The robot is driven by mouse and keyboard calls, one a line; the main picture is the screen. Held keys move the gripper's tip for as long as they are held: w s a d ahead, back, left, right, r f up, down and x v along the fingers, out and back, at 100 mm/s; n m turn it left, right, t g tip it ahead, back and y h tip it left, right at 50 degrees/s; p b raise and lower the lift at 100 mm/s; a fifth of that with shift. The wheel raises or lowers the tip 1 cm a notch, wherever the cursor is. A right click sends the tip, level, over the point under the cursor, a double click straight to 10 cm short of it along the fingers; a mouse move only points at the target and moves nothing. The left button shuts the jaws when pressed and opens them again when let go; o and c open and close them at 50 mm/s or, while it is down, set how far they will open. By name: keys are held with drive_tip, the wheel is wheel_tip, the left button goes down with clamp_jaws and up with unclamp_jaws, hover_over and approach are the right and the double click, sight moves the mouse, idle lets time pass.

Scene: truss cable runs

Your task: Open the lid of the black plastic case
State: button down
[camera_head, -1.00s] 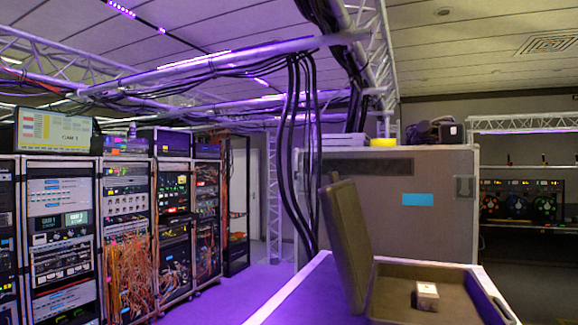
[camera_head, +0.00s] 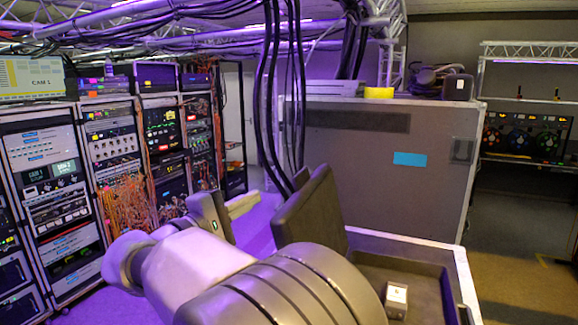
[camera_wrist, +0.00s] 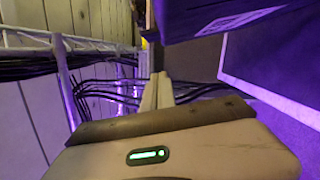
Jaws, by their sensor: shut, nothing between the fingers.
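The black plastic case stands at the lower right of the head view. Its lid (camera_head: 312,215) is raised and leans to the left, and its open tray (camera_head: 430,262) lies to the right of the lid. My gripper (camera_head: 248,203) is to the left of the lid, with its pale fingers shut and empty. I see no contact between the fingers and the lid. In the wrist view the shut fingers (camera_wrist: 158,88) point away from the camera beside a large dark panel at top right; I cannot tell whether it is the lid. My arm covers the lower left of the case.
A small white-topped box (camera_head: 396,297) sits in the tray. A large grey flight case (camera_head: 385,160) stands behind, with a yellow tape roll (camera_head: 379,92) on top. Black cables (camera_head: 270,90) hang behind my gripper. Equipment racks (camera_head: 50,190) line the left side.

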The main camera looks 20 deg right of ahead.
sight(312, 199)
drive_tip(key=r+p+x, duration=0.1)
drive_tip(key=p+x, duration=0.1)
drive_tip(key=x, duration=0.5)
drive_tip(key=s+d+b, duration=0.1)
drive_tip(key=s+d, duration=0.1)
drive_tip(key=s+d+r+m+b, duration=0.1)
drive_tip(key=s+d+b, duration=0.1)
drive_tip(key=d, duration=0.1)
drive_tip(key=s+d+r+m+b, duration=0.1)
drive_tip(key=s+d, duration=0.1)
drive_tip(key=shift+s+d+r+b, duration=0.1)
drive_tip(key=shift+s+d+b, duration=0.05)
drive_tip(key=shift+d+b, duration=0.15)
drive_tip(key=shift+s+d+r+m, duration=0.2)
drive_tip(key=shift+m, duration=0.1)
drive_tip(key=shift+w+r, duration=0.1)
drive_tip(key=shift+r, duration=0.05)
